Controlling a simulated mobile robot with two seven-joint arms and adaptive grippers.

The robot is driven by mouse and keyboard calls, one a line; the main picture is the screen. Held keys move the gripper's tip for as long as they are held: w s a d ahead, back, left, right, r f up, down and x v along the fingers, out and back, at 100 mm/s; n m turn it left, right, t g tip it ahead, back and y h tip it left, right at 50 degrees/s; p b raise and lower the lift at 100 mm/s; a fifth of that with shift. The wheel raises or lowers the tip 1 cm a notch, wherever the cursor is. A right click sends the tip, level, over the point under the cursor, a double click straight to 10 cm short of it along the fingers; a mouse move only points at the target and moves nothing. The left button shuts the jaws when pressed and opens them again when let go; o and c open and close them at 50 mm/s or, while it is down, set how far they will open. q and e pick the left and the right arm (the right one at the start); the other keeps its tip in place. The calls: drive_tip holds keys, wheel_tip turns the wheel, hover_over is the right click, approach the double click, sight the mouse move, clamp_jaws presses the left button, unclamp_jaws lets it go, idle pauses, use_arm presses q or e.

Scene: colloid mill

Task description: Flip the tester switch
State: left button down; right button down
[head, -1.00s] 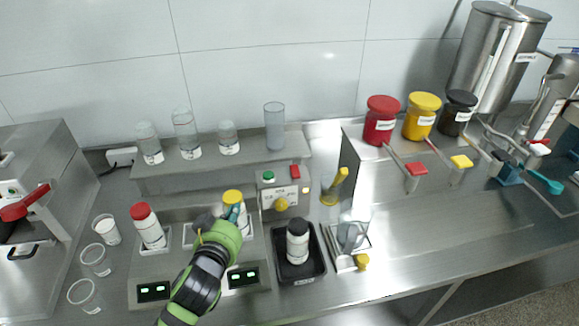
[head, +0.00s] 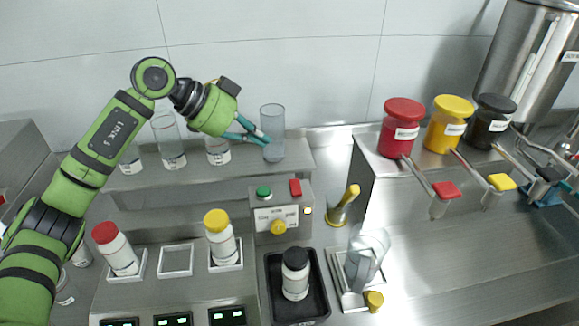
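The tester appears to be the grey control box (head: 290,205) at centre, with a green button (head: 264,191), a red switch-like part (head: 295,188) on top and a yellow knob (head: 278,227) on its labelled front. A small lit square shows at its right edge. My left gripper (head: 264,138) is above and behind the box, at shelf height. Its two teal fingers show a small gap, with their tips overlapping the clear glass (head: 273,118) in the view. I cannot tell whether they touch it. The gripper holds nothing visible. My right gripper is out of view.
A yellow-capped bottle (head: 220,238) and a red-capped bottle (head: 115,250) stand left of the box, with an empty square holder (head: 176,260) between. A black tray (head: 271,300) holds a dark-capped bottle. Clear glassware stands along the shelf (head: 130,180). Red, yellow and black jars stand right.

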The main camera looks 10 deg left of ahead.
use_arm(q)
drive_tip(key=p, duration=0.4)
hover_over(296, 187)
drive_tip(key=w+a, duration=0.1)
drive_tip(key=a, duration=0.1)
drive_tip(key=shift+y, duration=0.3)
wheel_tip(296, 187, down, 7)
drive_tip(key=shift+d+r, duration=0.1)
drive_tip(key=f, duration=0.2)
drive_tip(key=shift+w+a+f, duration=0.15)
drive_tip(key=shift+a+f, duration=0.05)
drive_tip(key=shift+f, duration=0.15)
drive_tip(key=shift+w+a+f+p, duration=0.1)
drive_tip(key=shift+f+p, duration=0.25)
drive_tip(key=shift+f, duration=0.35)
